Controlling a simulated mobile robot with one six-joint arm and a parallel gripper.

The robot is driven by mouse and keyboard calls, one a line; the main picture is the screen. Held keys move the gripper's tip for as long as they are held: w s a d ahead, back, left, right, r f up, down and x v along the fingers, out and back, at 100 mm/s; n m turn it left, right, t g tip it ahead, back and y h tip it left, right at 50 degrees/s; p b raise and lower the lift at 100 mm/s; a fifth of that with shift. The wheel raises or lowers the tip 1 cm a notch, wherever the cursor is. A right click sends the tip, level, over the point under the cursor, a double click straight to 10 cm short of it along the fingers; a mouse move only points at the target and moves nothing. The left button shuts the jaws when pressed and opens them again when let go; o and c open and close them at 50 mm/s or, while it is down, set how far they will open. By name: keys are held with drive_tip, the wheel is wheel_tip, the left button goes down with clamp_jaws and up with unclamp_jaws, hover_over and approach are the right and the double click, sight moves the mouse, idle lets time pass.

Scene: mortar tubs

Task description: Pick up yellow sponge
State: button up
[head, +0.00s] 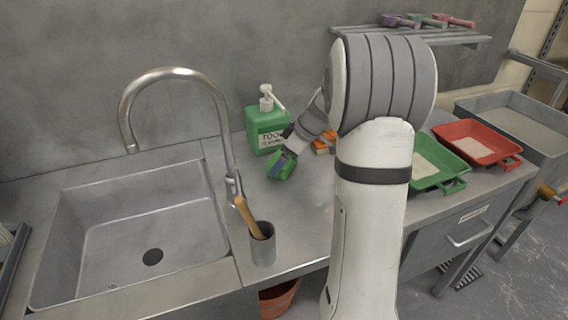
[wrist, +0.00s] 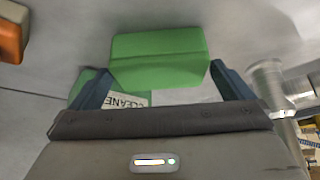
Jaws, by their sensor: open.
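No yellow sponge shows in either view. A green block (wrist: 160,57), like a sponge, lies between the two blue-grey fingers of my gripper (wrist: 162,75) in the wrist view. The jaws are open around it; whether either finger touches it I cannot tell. In the head view my gripper (head: 280,166) is low over the steel counter, left of my arm, with the green block (head: 287,164) at its tips. An orange block (head: 324,143) lies on the counter right of it, partly hidden by my arm; it also shows at the wrist view's top left corner (wrist: 10,32).
A green cleaner bottle (head: 266,130) stands just behind my gripper. The sink (head: 75,235), tap (head: 128,100) and a grey cup (head: 263,246) with a wooden handle are to the left. Green (head: 457,187) and red (head: 510,161) trays stand right of my arm.

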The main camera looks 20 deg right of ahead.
drive_tip(key=shift+x, duration=0.95)
drive_tip(key=shift+c, duration=0.2)
drive_tip(key=c, duration=0.8)
drive_tip(key=shift+r, duration=0.1)
drive_tip(key=shift+r, duration=0.4)
drive_tip(key=v, duration=0.2)
drive_tip(key=shift+r, duration=0.4)
drive_tip(key=s+d+b, duration=0.1)
drive_tip(key=s+d, duration=1.1)
drive_tip(key=shift+b, duration=0.4)
